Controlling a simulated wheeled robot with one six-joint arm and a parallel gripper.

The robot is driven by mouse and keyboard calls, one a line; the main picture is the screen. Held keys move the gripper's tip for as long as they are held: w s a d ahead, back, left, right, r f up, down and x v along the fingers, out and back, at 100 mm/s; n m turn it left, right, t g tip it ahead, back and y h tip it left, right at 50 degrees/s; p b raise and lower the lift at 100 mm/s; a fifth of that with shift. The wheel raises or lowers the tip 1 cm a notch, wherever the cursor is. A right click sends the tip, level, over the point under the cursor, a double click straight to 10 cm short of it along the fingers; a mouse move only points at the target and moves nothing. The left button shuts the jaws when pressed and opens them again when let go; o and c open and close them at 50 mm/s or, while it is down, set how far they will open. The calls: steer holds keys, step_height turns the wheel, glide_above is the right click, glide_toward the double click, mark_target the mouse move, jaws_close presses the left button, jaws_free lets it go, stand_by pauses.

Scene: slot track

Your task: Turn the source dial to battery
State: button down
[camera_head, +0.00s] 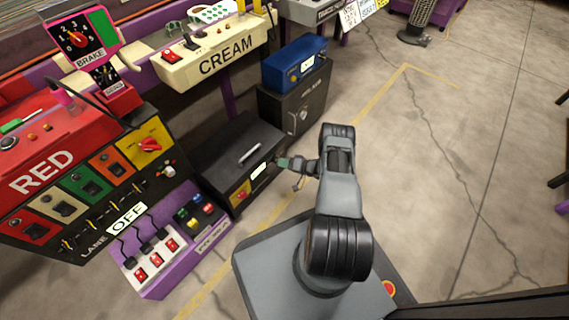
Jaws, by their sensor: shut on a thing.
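My gripper (287,163) is at the right end of the front face of a low black box (236,150) with a handle on top. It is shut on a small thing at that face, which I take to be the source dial. The fingers hide the dial, so its pointer and setting cannot be read. A white label (258,171) and a red and yellow sticker (241,193) are on the same face.
A blue case (295,62) sits on a dark cabinet (300,112) behind the box. The floor at right is mostly clear.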

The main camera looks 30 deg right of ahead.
steer(key=shift+w+r, duration=0.1)
steer(key=shift+w, duration=0.3)
steer(key=c, duration=1.2)
jaws_free()
steer(key=shift+a, duration=0.15)
steer(key=shift+s, duration=0.15)
steer(key=p+v, duration=0.3)
steer(key=v, duration=1)
steer(key=shift+s+d, duration=0.25)
steer(key=shift+d, duration=0.1)
